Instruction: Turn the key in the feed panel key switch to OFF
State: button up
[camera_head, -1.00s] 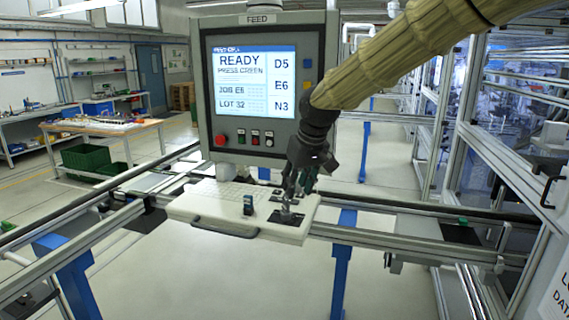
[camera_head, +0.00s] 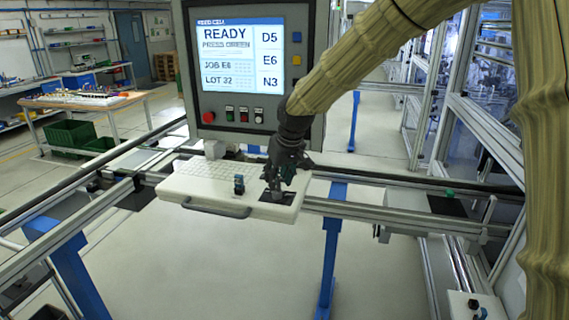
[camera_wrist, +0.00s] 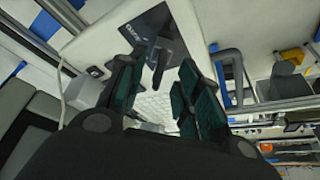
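The feed panel (camera_head: 318,90) stands upright with a lit screen reading READY. Its pale keyboard tray (camera_head: 180,190) juts out below. The key switch (camera_head: 280,198) sits on a dark plate at the tray's right end, partly hidden by my gripper. In the wrist view the dark plate (camera_wrist: 142,28) carries a label too blurred to read, and a dark key (camera_wrist: 158,60) stands up from it. My gripper (camera_head: 275,188) points down close over the switch. In the wrist view its fingers (camera_wrist: 158,85) are apart, with the key in line with the gap. I see no finger contact.
A small dark upright object (camera_head: 239,184) stands on the tray left of the switch. A tray handle (camera_head: 215,210) runs along the front edge. A red button (camera_head: 208,117) and smaller buttons sit below the screen. Metal rails (camera_head: 400,222) pass beside the tray.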

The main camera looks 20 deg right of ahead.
jog(key=w+f, duration=0.2)
jog(key=w, duration=0.1)
jog(key=shift+w+f, duration=0.1)
jog(key=shift+f, duration=0.25)
jog(key=s, duration=0.1)
jog(key=s+r, duration=0.1)
jog(key=s, duration=0.1)
jog(key=s+r, duration=0.1)
jog(key=shift+s+r, duration=0.15)
jog(key=shift+s, duration=0.15)
jog(key=shift+c, duration=1.2)
jog(key=shift+w+f, duration=0.25)
jog(key=shift+w, duration=0.05)
jog(key=c, duration=0.4)
jog(key=shift+w+f, duration=0.4)
jog(key=shift+w, duration=0.25)
jog(key=shift+w+f, duration=0.35)
jog(key=shift+w, duration=0.25)
grip_shut()
jog(key=shift+s+r, duration=0.2)
jog(key=shift+s, duration=0.15)
